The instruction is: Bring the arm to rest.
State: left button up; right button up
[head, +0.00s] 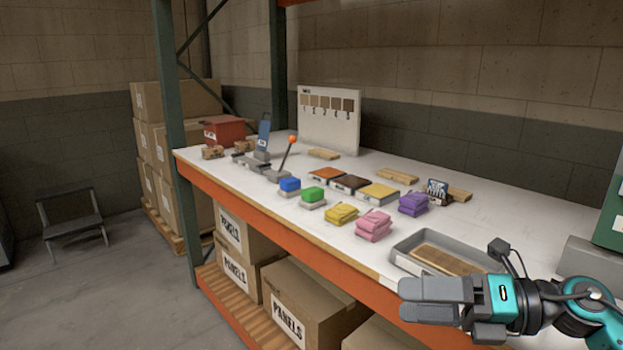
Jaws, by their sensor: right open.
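My right gripper (432,300) comes in from the lower right, in front of the shelf's front edge and the grey tray. Its grey fingers point left. I see nothing held between them. The teal and black wrist and arm behind it run to the right edge of the view. My left gripper does not show in the head view.
The white shelf top (395,168) holds a grey tray (405,246) with a wooden piece, and several coloured packs, such as the pink (373,226) and purple (413,204) ones. A lever with an orange knob (292,139) stands farther back. Boxes (293,305) sit below.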

notch_tip(320, 180, down, 10)
jog(key=w+d+m+t+h+p, duration=0.15)
jog(key=m+t+h, duration=0.55)
jog(key=m+t, duration=1.15)
jog(key=s+f+m+g+h+p, duration=0.1)
jog(key=s+f+m+g+h, duration=0.2)
jog(key=s+f+m+g, duration=0.3)
jog(key=s+d+f+m+g+h, duration=0.1)
jog(key=s+f+m+g+h, duration=0.3)
jog(key=f+m, duration=0.8)
jog(key=s+g, duration=0.2)
jog(key=s, duration=0.2)
jog(key=shift+f+p, duration=0.25)
jog(key=shift+p, duration=0.1)
jog(key=shift+w, duration=0.1)
jog(key=shift+c, duration=0.4)
